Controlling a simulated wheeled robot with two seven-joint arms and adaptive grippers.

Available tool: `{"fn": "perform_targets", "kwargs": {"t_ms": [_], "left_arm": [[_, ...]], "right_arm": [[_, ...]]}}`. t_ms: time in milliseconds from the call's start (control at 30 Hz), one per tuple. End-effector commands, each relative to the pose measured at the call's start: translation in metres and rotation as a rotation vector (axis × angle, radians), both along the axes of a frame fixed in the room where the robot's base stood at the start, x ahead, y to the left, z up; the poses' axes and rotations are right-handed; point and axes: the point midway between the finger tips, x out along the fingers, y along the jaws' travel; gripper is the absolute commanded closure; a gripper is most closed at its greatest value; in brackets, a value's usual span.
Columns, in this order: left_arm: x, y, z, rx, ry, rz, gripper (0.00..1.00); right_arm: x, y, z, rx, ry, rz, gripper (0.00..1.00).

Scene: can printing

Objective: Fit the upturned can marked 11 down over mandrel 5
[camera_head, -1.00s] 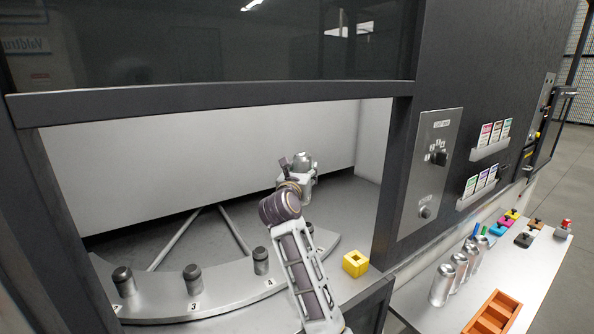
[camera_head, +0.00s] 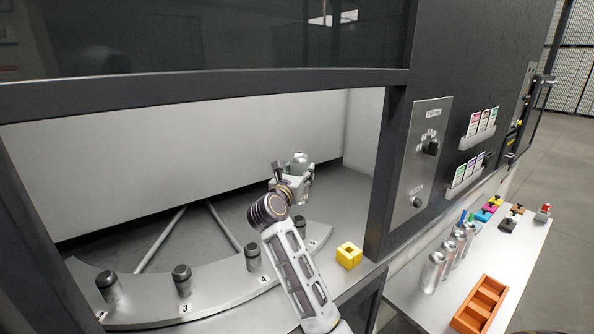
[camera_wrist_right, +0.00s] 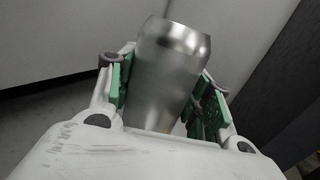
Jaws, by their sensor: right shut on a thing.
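My right gripper (camera_head: 299,172) is inside the machine opening, above and behind the mandrel ring. In the right wrist view it is shut on a shiny silver can (camera_wrist_right: 168,75), with green finger pads on both sides. The can's top shows in the head view (camera_head: 299,160); no mark 11 is readable. Mandrel 5 (camera_head: 299,224) is a dark-topped post at the right end of the ring, partly behind my right arm. The can is apart from it. Mandrels 4 (camera_head: 252,258), 3 (camera_head: 183,281) and 2 (camera_head: 109,289) stand bare. My left gripper is not in view.
A yellow block (camera_head: 349,256) sits on the ledge right of the ring. The dark door post (camera_head: 385,175) bounds the opening on the right. Outside, silver cans (camera_head: 433,272) and an orange tray (camera_head: 461,318) stand on a side table.

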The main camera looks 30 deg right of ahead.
Motion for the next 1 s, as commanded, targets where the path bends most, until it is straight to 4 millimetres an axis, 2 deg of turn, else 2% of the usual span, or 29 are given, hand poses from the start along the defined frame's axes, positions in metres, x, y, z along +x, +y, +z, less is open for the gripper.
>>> {"fn": "perform_targets", "kwargs": {"t_ms": [700,1000], "left_arm": [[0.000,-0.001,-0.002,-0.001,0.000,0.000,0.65],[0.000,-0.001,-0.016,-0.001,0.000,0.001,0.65]], "right_arm": [[0.000,0.001,0.000,-0.008,-0.006,0.002,0.69],[0.000,0.000,-0.018,-0.008,-0.005,0.001,0.69]]}}
